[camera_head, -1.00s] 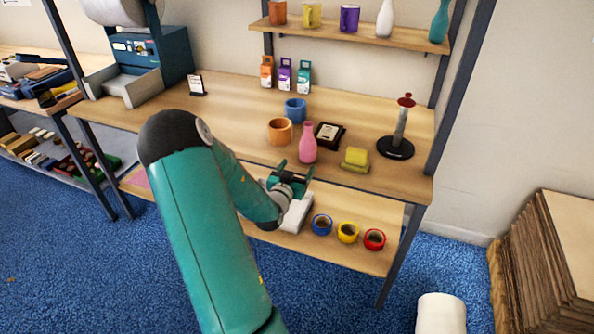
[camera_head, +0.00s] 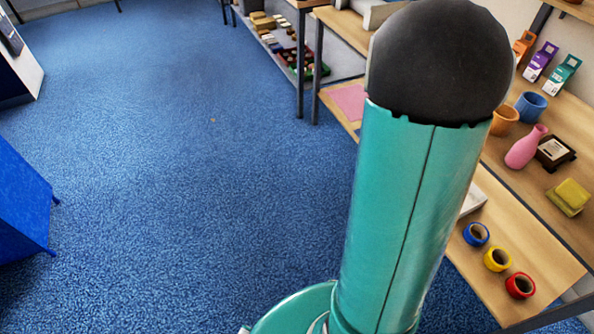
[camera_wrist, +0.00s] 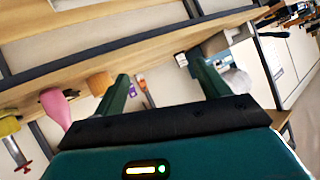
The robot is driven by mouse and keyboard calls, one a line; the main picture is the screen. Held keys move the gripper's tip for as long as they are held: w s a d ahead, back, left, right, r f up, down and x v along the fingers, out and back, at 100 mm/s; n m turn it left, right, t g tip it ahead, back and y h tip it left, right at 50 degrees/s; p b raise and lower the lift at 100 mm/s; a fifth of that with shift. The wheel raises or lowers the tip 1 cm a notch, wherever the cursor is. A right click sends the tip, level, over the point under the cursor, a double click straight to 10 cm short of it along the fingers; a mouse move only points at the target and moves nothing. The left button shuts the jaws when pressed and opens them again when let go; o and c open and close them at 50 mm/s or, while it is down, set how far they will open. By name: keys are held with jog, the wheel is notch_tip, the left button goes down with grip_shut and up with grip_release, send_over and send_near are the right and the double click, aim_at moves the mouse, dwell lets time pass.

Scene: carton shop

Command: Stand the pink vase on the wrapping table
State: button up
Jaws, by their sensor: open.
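The pink vase (camera_head: 527,147) stands on the top of a wooden table (camera_head: 530,187) at the right of the head view. I cannot tell whether this is the wrapping table. In the wrist view, which is strongly tilted, the vase (camera_wrist: 55,106) shows at the left, outside my fingers. My gripper (camera_wrist: 163,86) is open with nothing between its two green fingers. It is apart from the vase. In the head view my gripper is hidden behind my arm, which covers the middle of the table.
Tape rolls (camera_head: 497,258) lie on the lower shelf. Blue carpet (camera_head: 200,170) is open at left; a blue object (camera_head: 22,205) stands there.

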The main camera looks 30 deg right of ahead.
jog(key=w+a+r+n+t+y, duration=0.1)
jog(key=w+a+r+n+y, duration=0.1)
jog(key=a, duration=0.4)
jog(key=w+a+r+n+t+y, duration=0.1)
jog(key=w+a+r+y, duration=0.15)
jog(key=a, duration=0.35)
jog(key=s+a+r+n+y, duration=0.1)
jog(key=s+a+r+n, duration=0.1)
jog(key=a, duration=0.5)
jog(key=s+a+r+n+y, duration=0.2)
jog(key=a+r+n, duration=0.1)
jog(key=a, duration=0.5)
jog(key=s+a+r+n+g+y, duration=0.1)
jog(key=s+a+r+n+y, duration=0.1)
jog(key=a, duration=0.6)
jog(key=shift+s+a+r+n, duration=0.15)
jog(key=shift+s+a+n, duration=0.15)
jog(key=shift+n, duration=0.3)
jog(key=shift+o, duration=0.5)
jog(key=s+a+r+n+g, duration=0.1)
jog(key=s+a+n+g, duration=0.1)
jog(key=s+a, duration=0.4)
jog(key=s+n, duration=0.1)
jog(key=s, duration=0.2)
jog(key=shift+s+r+y, duration=0.1)
jog(key=shift+y, duration=0.15)
